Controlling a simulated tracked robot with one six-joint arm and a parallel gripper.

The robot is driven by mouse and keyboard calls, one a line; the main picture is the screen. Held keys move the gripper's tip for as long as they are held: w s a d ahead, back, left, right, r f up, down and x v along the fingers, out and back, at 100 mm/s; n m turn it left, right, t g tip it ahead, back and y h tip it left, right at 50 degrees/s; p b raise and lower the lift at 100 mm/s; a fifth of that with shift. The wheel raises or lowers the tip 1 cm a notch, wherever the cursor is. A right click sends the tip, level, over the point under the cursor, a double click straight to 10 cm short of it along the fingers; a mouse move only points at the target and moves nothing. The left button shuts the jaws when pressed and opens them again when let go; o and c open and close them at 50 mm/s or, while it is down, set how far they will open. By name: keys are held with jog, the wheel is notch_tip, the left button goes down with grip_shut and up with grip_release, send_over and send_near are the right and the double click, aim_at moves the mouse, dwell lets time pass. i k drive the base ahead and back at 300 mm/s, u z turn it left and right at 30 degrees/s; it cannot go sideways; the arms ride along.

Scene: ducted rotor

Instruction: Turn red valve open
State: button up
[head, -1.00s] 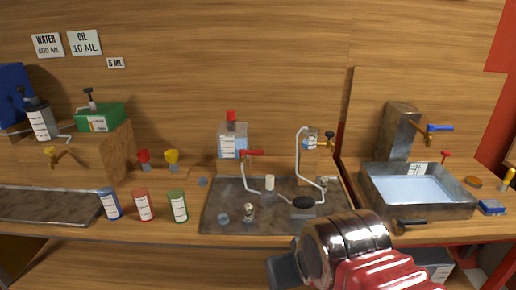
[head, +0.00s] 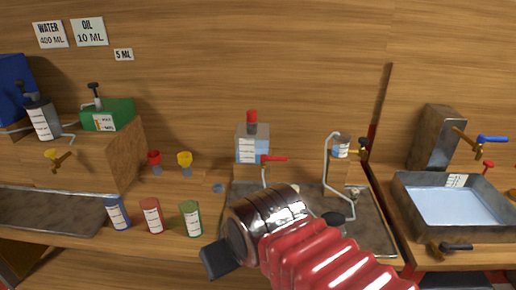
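A red valve handle (head: 273,158) sits at the foot of a clear bottle with a red cap (head: 252,143), above the grey metal tray (head: 236,198). The handle points right, roughly level. A thin bent tube runs down from it and is partly hidden by my arm. A second, smaller red handle (head: 488,166) stands by the sink at the right. My arm, red with a chrome band, reaches in from the lower right. A dark part at its end, seemingly my gripper (head: 217,259), is below and left of the valve, apart from it. Its fingers cannot be made out.
Blue, red (head: 151,215) and green labelled cans stand at the bench's front edge, left of my arm. A white bent pipe (head: 328,170) rises from the tray. A sink (head: 448,205) with a blue-handled tap (head: 491,139) is at right. A green box (head: 108,115) stands at left.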

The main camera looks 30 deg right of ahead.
aim_at(263, 158)
jog(key=u, duration=0.05)
jog(key=i, duration=1)
jog(key=z, duration=0.25)
